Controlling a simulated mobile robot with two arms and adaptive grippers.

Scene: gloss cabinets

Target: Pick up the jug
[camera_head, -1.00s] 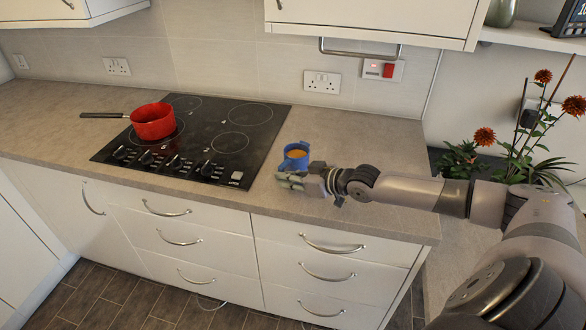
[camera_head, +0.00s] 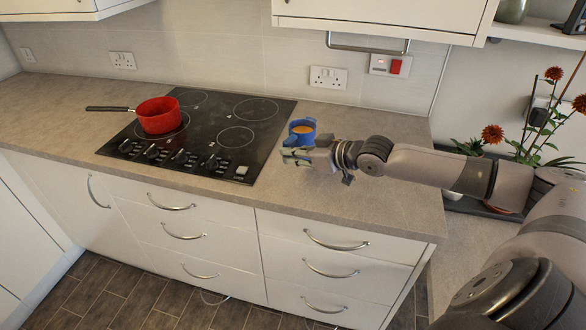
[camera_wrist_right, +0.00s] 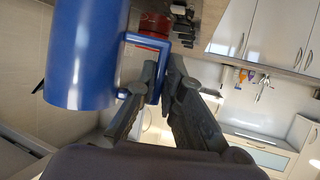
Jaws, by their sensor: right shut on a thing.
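The jug (camera_head: 302,129) is a small blue vessel with an orange-brown inside, over the counter just right of the hob in the head view. In the right wrist view the jug (camera_wrist_right: 85,60) fills the upper left, with its square blue handle towards the fingers. My right gripper (camera_head: 296,154) is at the jug's near side. In the wrist view the right gripper (camera_wrist_right: 160,85) is shut on the handle. The jug looks upright in the head view and seems a little above the counter. My left gripper is not in view.
A red saucepan (camera_head: 158,115) stands on the black hob (camera_head: 225,150), its handle pointing left. The counter (camera_head: 385,195) is clear in front and to the right. Wall cabinets (camera_head: 385,15) hang above. Potted plants with orange flowers (camera_head: 493,134) stand at the right.

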